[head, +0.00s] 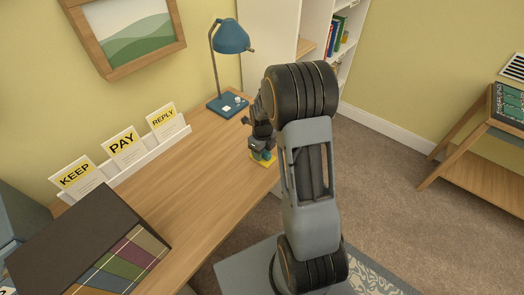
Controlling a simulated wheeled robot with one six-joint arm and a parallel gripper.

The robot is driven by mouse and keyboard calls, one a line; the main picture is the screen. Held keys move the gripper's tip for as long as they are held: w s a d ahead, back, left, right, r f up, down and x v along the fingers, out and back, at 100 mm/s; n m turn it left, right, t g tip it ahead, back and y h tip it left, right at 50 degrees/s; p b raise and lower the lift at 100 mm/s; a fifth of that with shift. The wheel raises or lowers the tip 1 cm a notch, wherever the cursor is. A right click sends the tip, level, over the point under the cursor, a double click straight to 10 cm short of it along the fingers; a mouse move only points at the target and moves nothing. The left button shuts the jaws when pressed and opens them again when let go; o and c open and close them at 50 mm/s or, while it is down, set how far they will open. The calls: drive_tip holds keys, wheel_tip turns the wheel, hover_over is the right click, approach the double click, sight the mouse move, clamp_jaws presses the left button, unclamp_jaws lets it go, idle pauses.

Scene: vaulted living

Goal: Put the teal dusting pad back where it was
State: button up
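My gripper (262,146) points down over the right edge of the wooden desk (195,180), near its far end. A small teal thing (265,155), which looks like the dusting pad, shows right at the fingertips.
A blue lamp (231,36) stands behind the gripper, with small white items on its base. A white rack (130,158) holds cards reading KEEP, PAY and REPLY. A dark box with a striped side (122,262) fills the near left. The desk's middle is clear.

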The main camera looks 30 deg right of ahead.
wheel_tip(320, 180, up, 11)
drive_tip(key=s+a+r+n+t, duration=0.1)
drive_tip(key=s+n, duration=0.4)
drive_tip(key=n, duration=0.5)
drive_tip(key=s+a+r+n+t, duration=0.1)
drive_tip(key=s+a+r+n, duration=0.3)
drive_tip(key=n, duration=0.6)
drive_tip(key=s+a+r+n+t+p, duration=0.1)
drive_tip(key=s+a+r+n, duration=0.2)
drive_tip(key=s+n, duration=0.4)
drive_tip(key=shift+s+a+n, duration=0.15)
drive_tip(key=shift+a+n, duration=0.7)
drive_tip(key=shift+n, duration=1.25)
